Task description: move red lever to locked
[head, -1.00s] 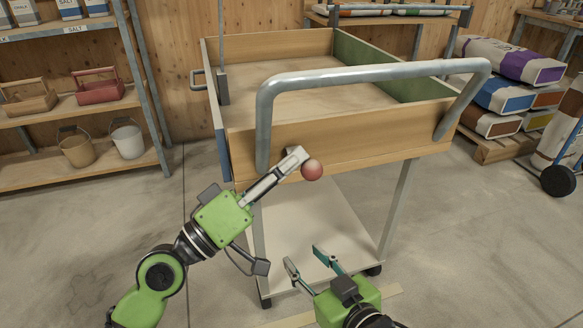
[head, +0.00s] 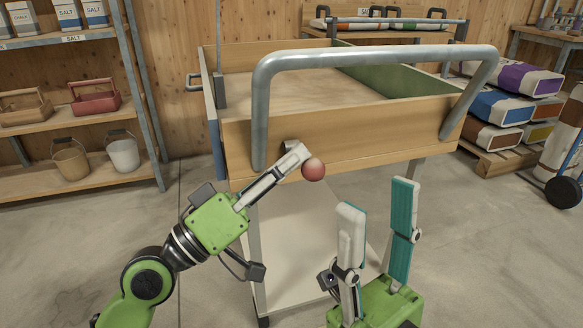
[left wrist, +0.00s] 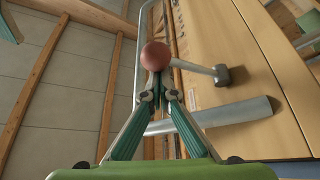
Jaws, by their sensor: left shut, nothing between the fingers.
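The red lever shows as a round red knob (head: 313,170) in front of the cart's wooden front panel. In the left wrist view the knob (left wrist: 155,56) sits on a grey rod that runs right to a grey metal pivot (left wrist: 222,75) at the panel. My left gripper (head: 299,154) is shut and empty, its fingertips right by the knob; in the left wrist view the closed fingertips (left wrist: 160,84) are just below it. I cannot tell whether they touch. My right gripper (head: 378,195) is open and empty, low in front of the cart. No lock marking is readable.
The wooden cart (head: 400,122) has a thick grey push handle (head: 370,58) arching above the lever. A shelf (head: 95,180) with buckets and boxes stands left, and stacked sacks (head: 500,105) lie right. The floor left of the cart is clear.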

